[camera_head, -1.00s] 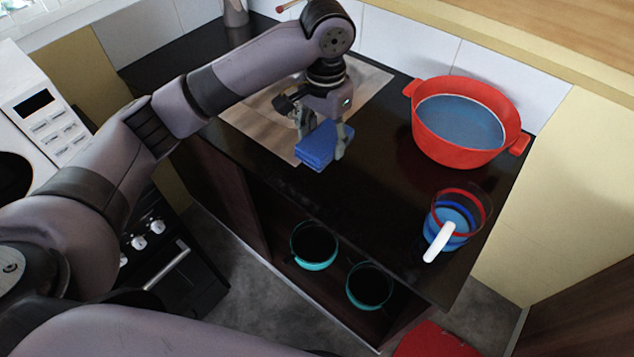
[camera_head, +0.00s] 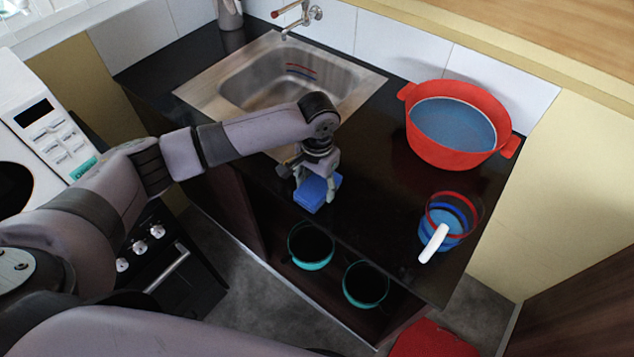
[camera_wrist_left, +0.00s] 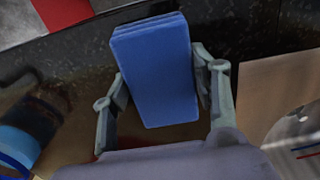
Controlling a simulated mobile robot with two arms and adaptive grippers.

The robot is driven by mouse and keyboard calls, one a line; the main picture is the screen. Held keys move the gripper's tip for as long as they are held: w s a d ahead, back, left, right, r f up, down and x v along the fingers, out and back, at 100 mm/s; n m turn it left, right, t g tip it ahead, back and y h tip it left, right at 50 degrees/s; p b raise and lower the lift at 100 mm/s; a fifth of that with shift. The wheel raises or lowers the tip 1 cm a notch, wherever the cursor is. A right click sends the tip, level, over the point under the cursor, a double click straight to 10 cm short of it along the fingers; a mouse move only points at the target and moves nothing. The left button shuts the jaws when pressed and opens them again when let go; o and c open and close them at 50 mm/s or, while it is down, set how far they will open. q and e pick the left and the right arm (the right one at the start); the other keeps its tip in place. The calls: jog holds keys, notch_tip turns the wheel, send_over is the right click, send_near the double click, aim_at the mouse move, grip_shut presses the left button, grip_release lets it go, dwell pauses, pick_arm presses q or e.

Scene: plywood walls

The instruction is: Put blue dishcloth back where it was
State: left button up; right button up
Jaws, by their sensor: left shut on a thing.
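The blue dishcloth (camera_head: 313,199) is a folded, layered block near the front edge of the black counter (camera_head: 377,190). My left gripper (camera_head: 315,187) reaches down over it and is shut on it, one finger on each side. In the left wrist view the dishcloth (camera_wrist_left: 155,70) sits between the two fingers of the left gripper (camera_wrist_left: 160,90). I cannot tell whether the cloth touches the counter or hangs just above it. My right gripper is not in view.
A metal sink (camera_head: 215,88) with a tap (camera_head: 300,15) lies behind the arm. A red pot (camera_head: 455,155) and a striped cup (camera_head: 455,213) with a white handle stand to the right. Two teal pots (camera_head: 312,265) (camera_head: 366,303) sit on the shelf below.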

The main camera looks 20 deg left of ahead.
aim_at(317, 185)
pick_arm(q)
jog(key=shift+f, duration=0.1)
jog(key=o, duration=1.1)
jog(key=shift+r, duration=0.55)
notch_tip(317, 185, up, 11)
jog(key=b, duration=0.2)
jog(key=shift+r, duration=0.15)
